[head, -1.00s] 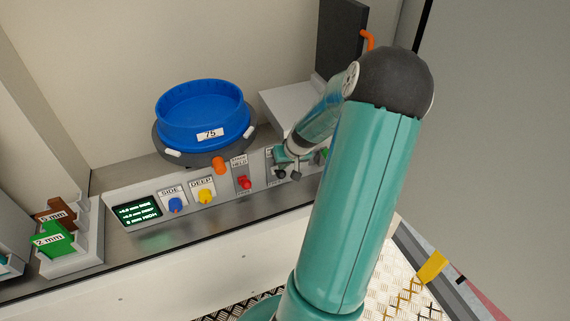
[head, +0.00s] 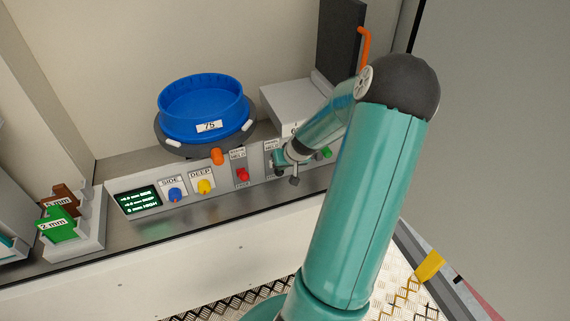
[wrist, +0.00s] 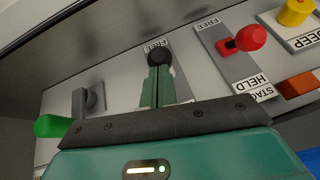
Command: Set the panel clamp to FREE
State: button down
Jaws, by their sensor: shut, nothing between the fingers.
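The panel clamp is a lever with a black knob (wrist: 159,56) on a light plate, beside a label reading FREE (wrist: 157,44) in the wrist view. The knob lies close to that label. My gripper (wrist: 157,83) is shut and empty, its green fingers lying over the plate with their tips right at the knob. I cannot tell whether they touch it. The other end of the plate is hidden behind my gripper. In the head view my gripper (head: 279,163) is in front of the clamp and covers most of it.
The stack clamp with a red knob (head: 242,174) is close beside, its FREE and HELD labels showing in the wrist view. Yellow (head: 205,187) and blue (head: 175,194) knobs and a display (head: 138,203) follow leftward. A green knob (wrist: 54,126) is on the other side. A blue sieve (head: 205,112) stands above.

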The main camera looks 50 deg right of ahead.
jog(key=shift+s+a+f, duration=0.1)
jog(key=shift+s+f, duration=0.05)
jog(key=shift+f, duration=0.15)
jog(key=shift+s+a+f, duration=0.1)
jog(key=shift+s+f, duration=0.05)
jog(key=shift+f, duration=0.15)
jog(key=shift+s+f, duration=0.15)
jog(key=shift+s+a+f+t+h, duration=0.1)
jog(key=shift+f+t+h, duration=0.1)
jog(key=shift+t+h, duration=0.3)
jog(key=shift+s+a+f+t+h, duration=0.1)
jog(key=shift+f+t+h, duration=0.1)
jog(key=shift+t, duration=0.5)
jog(key=shift+s+a+f+t+h, duration=0.1)
jog(key=shift+f+t+h, duration=0.45)
jog(key=shift+f, duration=0.9)
jog(key=shift+s+f+t+h, duration=0.15)
jog(key=shift+f+t, duration=0.7)
jog(key=shift+f, duration=0.6)
